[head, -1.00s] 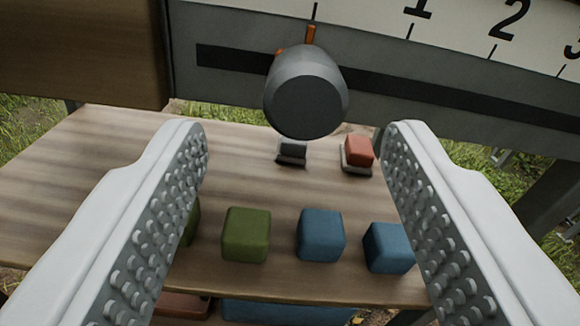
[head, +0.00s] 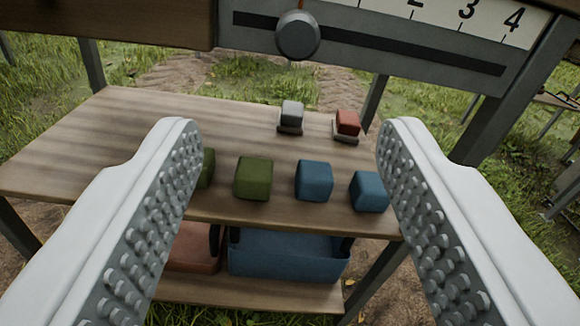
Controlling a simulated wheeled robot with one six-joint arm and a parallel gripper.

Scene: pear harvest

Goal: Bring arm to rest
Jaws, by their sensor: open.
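My gripper (head: 290,225) is open and empty, with its two white, studded fingers spread wide in the foreground. Between and beyond the fingers is a wooden table (head: 110,150). The grey slider knob (head: 298,36) stands ahead of and above the gripper, apart from it, on a dark slot in a grey panel. Its orange pointer is partly cut off at the top edge.
On the table are green blocks (head: 254,178), one partly hidden by the left finger, and blue blocks (head: 314,181). A grey block (head: 292,113) and a red block (head: 347,122) sit on small bases behind. A blue bin (head: 285,255) and a reddish bin (head: 195,255) stand on the lower shelf.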

